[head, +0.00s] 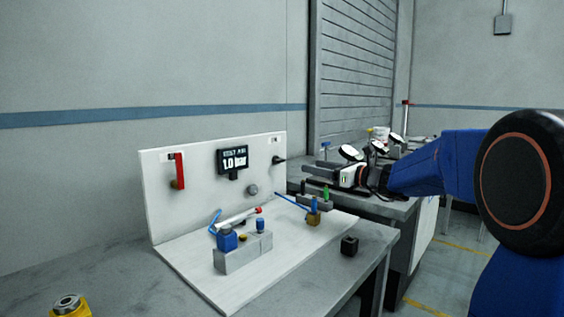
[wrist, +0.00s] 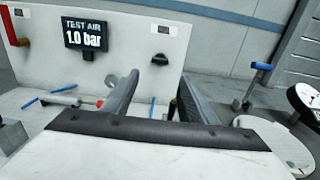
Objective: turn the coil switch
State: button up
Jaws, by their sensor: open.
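The coil switch, which I take to be the black knob (head: 279,160) at the right of the upright white panel (head: 205,199), has a small dark-and-light mark above it. In the wrist view the knob (wrist: 160,58) shows ahead, between my two fingers and slightly above their tips. My gripper (head: 306,170) is open and empty, to the right of the knob in the head view. In the wrist view the fingers (wrist: 156,76) stand apart, one on each side of the knob. They look short of it, with no contact visible.
A display (head: 233,160) reading 1.0 bar and a red lever (head: 180,169) are on the panel. A grey block (head: 243,252) with blue parts, a cylinder (head: 238,217) and a black cube (head: 349,245) stand in front. A side bench with gauges (head: 351,152) is at the right.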

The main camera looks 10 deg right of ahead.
aim_at(282, 160)
jog(key=x, duration=1.4)
jog(key=shift+w+a, duration=0.15)
jog(key=shift+w, duration=0.1)
jog(key=c, duration=1.1)
